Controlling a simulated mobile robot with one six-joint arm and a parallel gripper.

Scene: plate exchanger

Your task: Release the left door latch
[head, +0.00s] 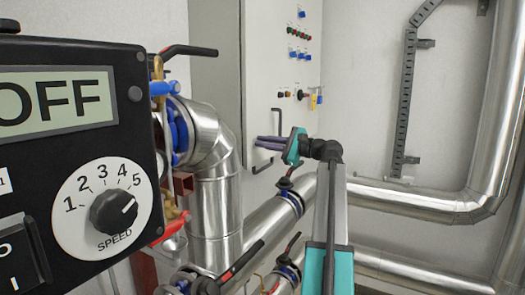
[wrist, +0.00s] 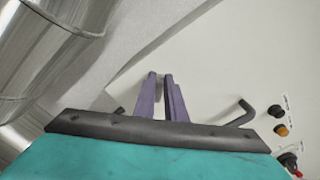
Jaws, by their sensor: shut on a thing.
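A black bar handle (head: 280,122) is on the white cabinet door. Its upper part shows above my gripper (head: 258,142) and a bent lower part shows below it. In the wrist view the handle (wrist: 239,116) comes out on the right of my gripper (wrist: 160,78), with a short end at the left. The middle of the bar is hidden behind the gripper body.
Silver pipes (head: 215,190) and valves with red-and-black levers (head: 240,262) stand left of and below my arm. A black control box (head: 75,160) reading OFF fills the left foreground. Buttons (head: 298,53) dot the upper cabinet door. The wall at right carries a cable tray (head: 404,110).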

